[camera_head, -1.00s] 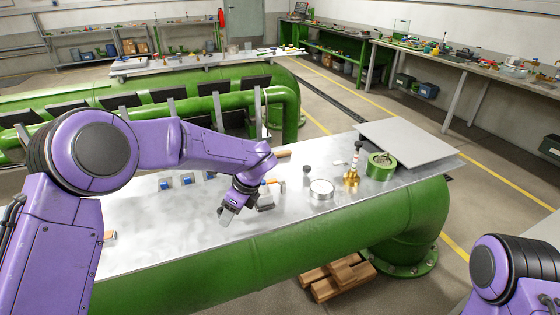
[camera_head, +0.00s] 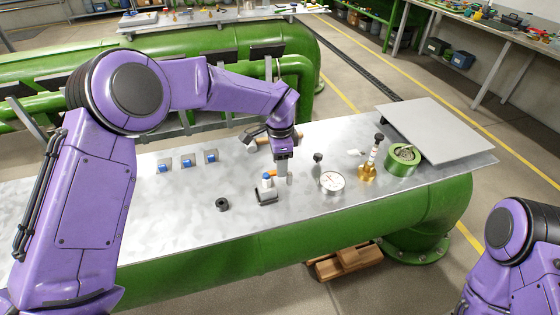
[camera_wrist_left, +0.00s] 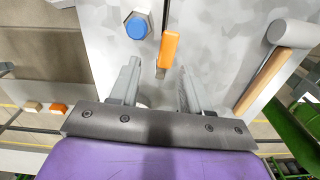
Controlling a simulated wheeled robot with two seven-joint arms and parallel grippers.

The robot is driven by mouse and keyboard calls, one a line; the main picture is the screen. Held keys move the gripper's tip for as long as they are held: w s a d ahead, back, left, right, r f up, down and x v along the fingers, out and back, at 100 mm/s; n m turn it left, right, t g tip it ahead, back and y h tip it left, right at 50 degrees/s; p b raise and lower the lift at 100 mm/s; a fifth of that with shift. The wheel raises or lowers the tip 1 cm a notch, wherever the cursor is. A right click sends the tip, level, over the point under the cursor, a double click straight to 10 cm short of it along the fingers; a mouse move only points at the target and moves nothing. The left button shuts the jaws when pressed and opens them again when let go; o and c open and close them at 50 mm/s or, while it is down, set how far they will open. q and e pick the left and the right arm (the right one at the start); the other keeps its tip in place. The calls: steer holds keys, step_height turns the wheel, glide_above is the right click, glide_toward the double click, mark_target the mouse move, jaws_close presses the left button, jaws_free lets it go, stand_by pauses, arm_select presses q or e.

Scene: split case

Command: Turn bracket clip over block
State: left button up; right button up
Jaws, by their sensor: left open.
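In the head view a small pale block (camera_head: 267,184) stands on a dark base near the middle of the metal table, with an orange piece (camera_head: 270,174), apparently the bracket clip, at its top. In the left wrist view the orange clip (camera_wrist_left: 167,50) lies ahead of and between the two parted fingers (camera_wrist_left: 160,72), seemingly clear of both. I cannot tell how the clip is joined to the block. My right gripper is out of view.
A black ring (camera_head: 222,204) lies left; the table's front left is clear.

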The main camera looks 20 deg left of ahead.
arm_select(q)
steer(key=f, duration=0.1)
steer(key=w+f, duration=0.1)
steer(key=shift+w+f, duration=0.15)
steer(key=shift+f, duration=0.15)
steer(key=shift+s+r, duration=0.25)
steer(key=shift+s, duration=0.15)
steer(key=shift+c, duration=0.3)
steer(key=c, duration=0.6)
jaws_close()
steer(key=b, duration=0.2)
steer(key=shift+f+n+b, duration=0.35)
steer(key=shift+f+n, duration=0.05)
steer(key=shift+s+d+r, duration=0.1)
steer(key=shift+r, duration=0.2)
steer(key=shift+o, duration=2.4)
jaws_free()
steer(key=shift+o, duration=0.9)
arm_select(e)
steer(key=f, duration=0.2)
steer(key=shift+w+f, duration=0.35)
